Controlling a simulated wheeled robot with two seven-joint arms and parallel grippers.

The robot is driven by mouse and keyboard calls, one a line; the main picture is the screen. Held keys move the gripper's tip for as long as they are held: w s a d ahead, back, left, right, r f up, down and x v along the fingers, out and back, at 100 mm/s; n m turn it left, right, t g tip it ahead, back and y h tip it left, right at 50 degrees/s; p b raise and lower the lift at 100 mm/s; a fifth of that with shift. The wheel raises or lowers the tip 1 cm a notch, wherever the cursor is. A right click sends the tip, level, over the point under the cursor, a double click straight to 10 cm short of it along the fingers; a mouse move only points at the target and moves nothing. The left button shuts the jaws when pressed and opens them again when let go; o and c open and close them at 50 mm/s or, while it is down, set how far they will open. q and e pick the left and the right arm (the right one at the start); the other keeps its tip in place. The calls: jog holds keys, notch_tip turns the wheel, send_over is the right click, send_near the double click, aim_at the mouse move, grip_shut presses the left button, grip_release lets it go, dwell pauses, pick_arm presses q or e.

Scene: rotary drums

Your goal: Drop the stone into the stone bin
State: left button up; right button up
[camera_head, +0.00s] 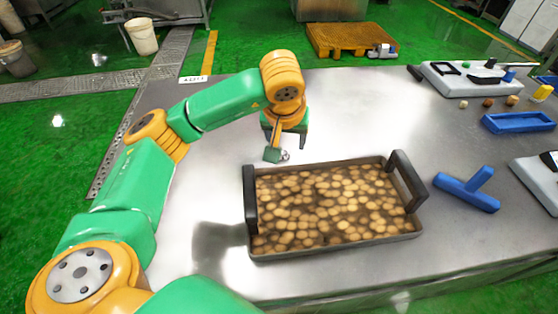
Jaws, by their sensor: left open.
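My left gripper (287,148) hangs over the metal table just behind the back left part of a dark tray, with its fingers apart and pointing down. A small greyish lump (284,155) shows at its fingertips; I cannot tell whether it is a stone or part of the gripper. The tray (335,249) has black handles and is full of round, tan, potato-like pieces (325,205). Small brown lumps (488,103) lie at the back right. I cannot tell which container is the stone bin. My right gripper is not in view.
The steel table (370,110) is clear behind the tray. At the right are a blue T-shaped tool (468,189), a blue shallow tray (518,123), a white panel (465,78) and a yellow cylinder (542,92). A white bucket (141,37) stands on the green floor.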

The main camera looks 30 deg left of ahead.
aim_at(285, 152)
pick_arm(q)
jog(key=shift+w+a+f+p, duration=0.1)
jog(key=shift+a+f+p, duration=0.25)
jog(key=shift+f+p, duration=0.25)
jog(key=shift+w+a+f+p, duration=0.1)
jog(key=shift+a+f+p, duration=0.2)
jog(key=shift+f+p, duration=0.2)
jog(key=x, duration=0.3)
jog(key=shift+w+d+f, duration=0.15)
jog(key=shift+w, duration=0.05)
jog(key=shift+w+f, duration=0.2)
jog(key=shift+f, duration=0.15)
jog(key=shift+s, duration=0.1)
jog(key=c, duration=0.3)
grip_shut()
